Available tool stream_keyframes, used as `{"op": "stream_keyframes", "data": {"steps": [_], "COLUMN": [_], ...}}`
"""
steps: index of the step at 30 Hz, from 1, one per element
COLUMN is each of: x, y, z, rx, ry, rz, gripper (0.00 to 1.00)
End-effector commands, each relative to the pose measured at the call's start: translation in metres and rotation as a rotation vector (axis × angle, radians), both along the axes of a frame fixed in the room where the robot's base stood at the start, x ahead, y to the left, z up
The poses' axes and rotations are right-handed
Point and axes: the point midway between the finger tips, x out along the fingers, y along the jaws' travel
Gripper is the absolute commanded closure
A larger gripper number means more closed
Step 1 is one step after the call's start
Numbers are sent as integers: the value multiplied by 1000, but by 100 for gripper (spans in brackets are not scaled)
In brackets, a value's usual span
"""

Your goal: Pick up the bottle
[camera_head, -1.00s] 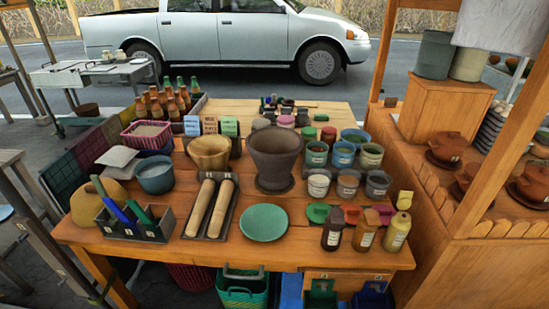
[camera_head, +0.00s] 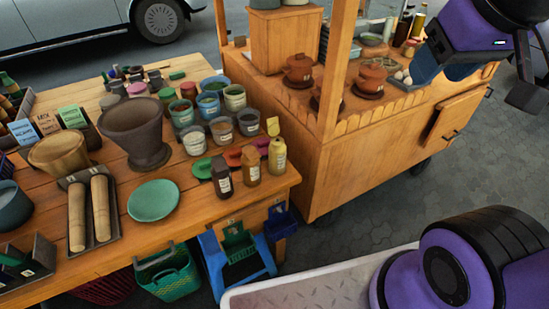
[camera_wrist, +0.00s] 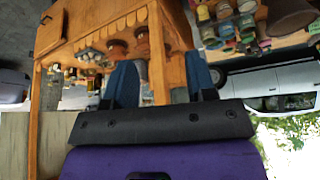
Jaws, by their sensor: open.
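Three small labelled bottles stand upright in a row at the right front corner of the wooden table: a dark brown bottle (camera_head: 222,176), an orange-brown bottle (camera_head: 250,167) and a yellow bottle (camera_head: 277,156). I cannot tell which one the task means. My gripper (camera_wrist: 160,75) shows in the wrist view with its two blue fingers apart and nothing between them. It is raised, well away from the three bottles. My purple arm is at the upper right in the head view.
The wooden table (camera_head: 190,232) also holds a mortar (camera_head: 136,128), a green plate (camera_head: 153,200), rolling pins and several cups. A wooden cart (camera_head: 345,150) with clay pots (camera_head: 298,68) and more bottles stands to the right. Paved floor (camera_head: 350,225) is open before the cart.

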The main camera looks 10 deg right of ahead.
Motion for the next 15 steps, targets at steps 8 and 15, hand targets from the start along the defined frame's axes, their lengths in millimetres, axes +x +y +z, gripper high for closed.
{"op": "stream_keyframes", "data": {"steps": [8,15], "x": [12,44], "y": [8,31], "z": [-9,-34], "rx": [58,233], "ry": [60,221], "rz": [-20,-91], "gripper": [8,8]}}
